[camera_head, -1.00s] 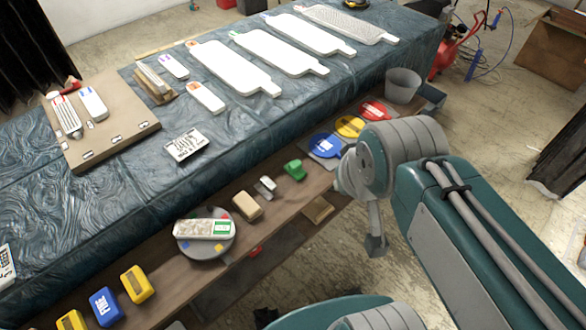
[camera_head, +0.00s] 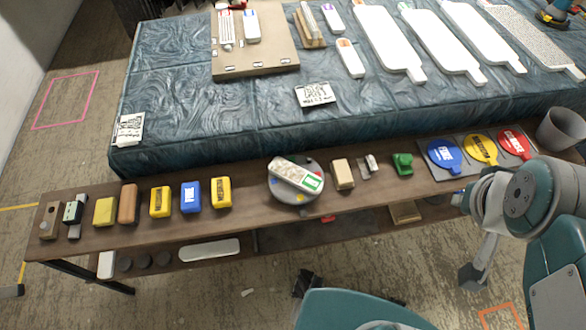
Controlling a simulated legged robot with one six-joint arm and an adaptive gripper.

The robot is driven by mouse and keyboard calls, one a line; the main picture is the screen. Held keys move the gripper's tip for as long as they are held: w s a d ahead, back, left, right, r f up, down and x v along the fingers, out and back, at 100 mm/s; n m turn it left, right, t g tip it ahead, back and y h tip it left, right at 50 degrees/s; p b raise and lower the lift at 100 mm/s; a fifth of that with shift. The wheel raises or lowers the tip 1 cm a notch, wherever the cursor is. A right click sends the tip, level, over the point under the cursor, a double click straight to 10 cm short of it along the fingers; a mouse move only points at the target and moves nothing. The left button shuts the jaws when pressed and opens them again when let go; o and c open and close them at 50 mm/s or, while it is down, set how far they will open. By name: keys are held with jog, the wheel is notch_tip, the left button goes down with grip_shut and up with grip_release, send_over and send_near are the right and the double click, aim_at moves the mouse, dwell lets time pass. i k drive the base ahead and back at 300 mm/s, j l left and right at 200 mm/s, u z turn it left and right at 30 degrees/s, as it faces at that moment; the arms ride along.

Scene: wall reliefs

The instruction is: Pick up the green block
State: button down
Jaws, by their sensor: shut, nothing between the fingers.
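The green block (camera_head: 403,163) sits on the wooden bench (camera_head: 240,227), left of the blue paddle and right of a small grey-white item. My gripper (camera_head: 472,277) hangs at the lower right, in front of the bench and pointing down. It is shut and empty, apart from the green block, which is up and to its left.
Blue (camera_head: 444,153), yellow (camera_head: 481,149) and red (camera_head: 515,143) paddles lie right of the block. A tan block (camera_head: 342,174) and a round plate (camera_head: 292,198) stand to its left. A grey bucket (camera_head: 561,129) stands at the right. The cloth-covered table (camera_head: 210,115) is behind.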

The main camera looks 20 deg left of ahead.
aim_at(403, 161)
jog(key=i+l+u, duration=0.5)
jog(key=l+u, duration=0.25)
jog(key=l, duration=0.15)
jog(key=i+l+u, duration=0.25)
jog(key=k+l, duration=0.05)
jog(key=l, duration=0.05)
